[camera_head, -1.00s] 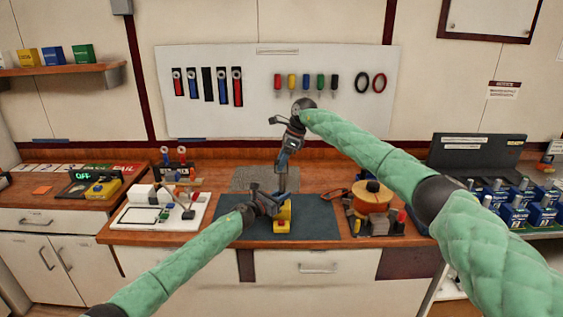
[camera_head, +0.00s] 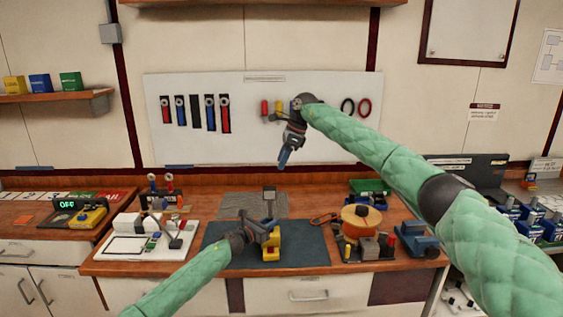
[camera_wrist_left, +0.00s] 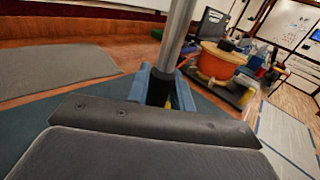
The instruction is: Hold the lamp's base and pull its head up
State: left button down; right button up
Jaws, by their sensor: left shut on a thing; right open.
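The lamp stands upright on the dark blue mat (camera_head: 220,257). Its yellow base (camera_head: 273,248) sits low, and a grey post rises to a small grey head (camera_head: 270,189). My left gripper (camera_head: 268,231) is shut on the base from the left and hides part of it. In the left wrist view, the blue fingers (camera_wrist_left: 168,88) close around the lamp's lower part, with a little yellow between them and the metal post (camera_wrist_left: 179,35) rising above. My right gripper (camera_head: 284,158) is open and empty, above the lamp's head and apart from it.
An orange spool (camera_head: 361,219) and small blocks stand right of the mat. A white board (camera_head: 130,243) with small parts lies left. A grey mesh mat (camera_head: 240,204) lies behind. Tools hang on the wall panel (camera_head: 190,148).

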dwell(0.3)
pick_arm(q)
jog(key=c, duration=1.1)
grip_release()
jog(key=shift+c, duration=0.2)
